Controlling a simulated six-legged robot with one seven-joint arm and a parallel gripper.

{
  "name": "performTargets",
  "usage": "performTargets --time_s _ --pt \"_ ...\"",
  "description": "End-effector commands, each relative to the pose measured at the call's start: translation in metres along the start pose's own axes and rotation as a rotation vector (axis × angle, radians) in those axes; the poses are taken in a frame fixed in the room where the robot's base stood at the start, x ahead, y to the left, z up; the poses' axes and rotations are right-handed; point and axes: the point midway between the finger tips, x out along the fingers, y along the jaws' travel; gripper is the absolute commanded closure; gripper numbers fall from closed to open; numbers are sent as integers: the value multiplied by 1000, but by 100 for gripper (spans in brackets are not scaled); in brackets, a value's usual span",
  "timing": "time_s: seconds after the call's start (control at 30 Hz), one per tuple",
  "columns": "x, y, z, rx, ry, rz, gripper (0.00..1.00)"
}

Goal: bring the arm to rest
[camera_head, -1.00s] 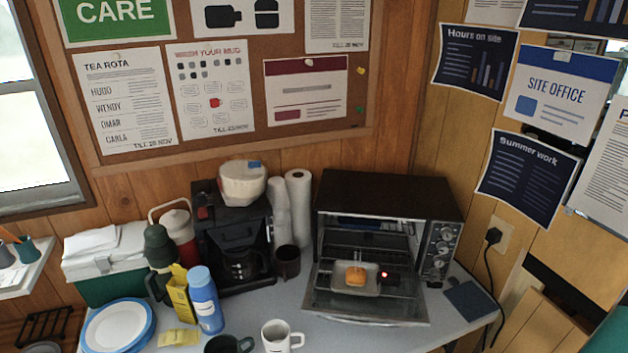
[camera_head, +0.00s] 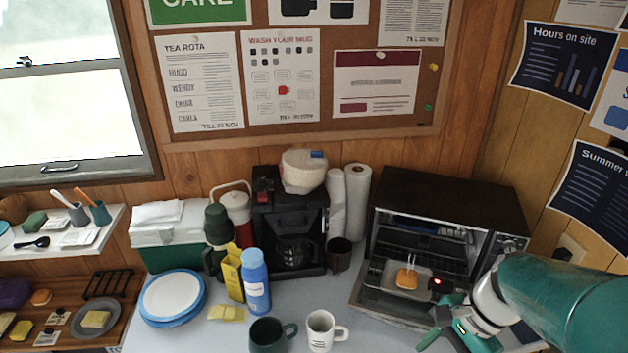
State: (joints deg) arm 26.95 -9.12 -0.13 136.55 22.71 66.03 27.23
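My arm, green and white, reaches in from the right edge. My gripper (camera_head: 428,331) is at the lower right, in front of the toaster oven (camera_head: 440,195). Its two green fingers look spread apart, with nothing visible between them. The oven door is down, and a tray with a golden-brown piece of food (camera_head: 407,279) sits in the oven opening. The gripper is nearer to me than the tray and appears apart from it. Part of the oven's right side and the open door are hidden behind my arm.
A white mug (camera_head: 320,332) and a dark green mug (camera_head: 268,335) stand at the front of the counter, left of my gripper. A blue bottle (camera_head: 255,281), coffee maker (camera_head: 290,222) and blue-rimmed plates (camera_head: 172,297) are further left. Shelves with small items (camera_head: 68,256) are at far left.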

Motion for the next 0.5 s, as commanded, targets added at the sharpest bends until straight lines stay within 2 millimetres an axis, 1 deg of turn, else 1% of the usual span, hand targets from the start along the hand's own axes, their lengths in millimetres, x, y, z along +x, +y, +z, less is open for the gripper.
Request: performTargets --time_s 0.03,0.3,0.4,0.5 --pt "-7 -4 12 -116 63 7 64" --pt "-41 -18 60 -729 391 49 64" --pt "-55 -22 77 -935 509 58 64" --pt "-66 -25 91 -1092 602 66 64"
